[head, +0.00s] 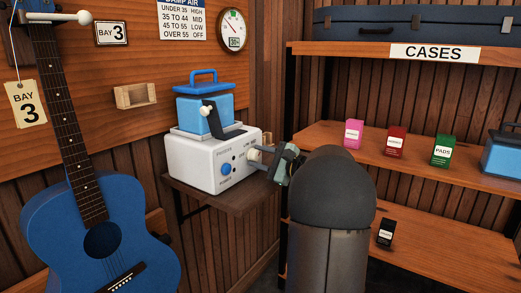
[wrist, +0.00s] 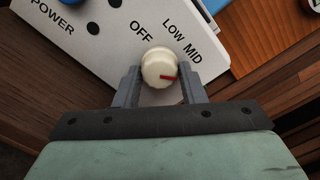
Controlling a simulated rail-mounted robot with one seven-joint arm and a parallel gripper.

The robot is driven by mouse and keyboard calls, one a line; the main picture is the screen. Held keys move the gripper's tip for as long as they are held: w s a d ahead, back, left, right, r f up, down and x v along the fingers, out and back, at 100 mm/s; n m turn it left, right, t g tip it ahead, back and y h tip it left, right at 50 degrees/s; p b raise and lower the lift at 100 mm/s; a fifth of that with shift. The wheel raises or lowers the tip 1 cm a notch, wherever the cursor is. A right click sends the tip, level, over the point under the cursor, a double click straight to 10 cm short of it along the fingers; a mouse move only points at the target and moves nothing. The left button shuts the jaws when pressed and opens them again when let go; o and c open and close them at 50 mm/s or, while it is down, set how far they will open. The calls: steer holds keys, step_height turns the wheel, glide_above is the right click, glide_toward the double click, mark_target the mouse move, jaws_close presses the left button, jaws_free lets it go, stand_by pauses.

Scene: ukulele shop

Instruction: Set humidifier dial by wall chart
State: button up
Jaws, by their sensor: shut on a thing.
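The humidifier (head: 205,165) is a white box with a blue tank (head: 203,113) on top, standing on a small wall shelf. Its cream dial (wrist: 157,62) has a red mark. My gripper (wrist: 160,80) is shut on the dial, one finger on each side. The wall chart (head: 183,20) reads under 35 high, 35 to 44 mid, 45 to 55 low, over 55 off. The round gauge (head: 232,30) beside it is too small to read surely.
A blue knob (head: 226,169) sits near POWER on the humidifier's front. A blue ukulele (head: 60,225) hangs at the left with a BAY 3 tag (head: 26,105). Shelves (head: 440,178) with small boxes and a blue case stand at the right.

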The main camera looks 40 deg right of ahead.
steer(key=shift+m+p, duration=1.8)
steer(key=shift+m, duration=0.4)
steer(key=shift+f, duration=0.1)
steer(key=o, duration=1)
steer(key=v, duration=1.7)
steer(key=shift+s+p, duration=0.25)
steer(key=shift+p, duration=0.1)
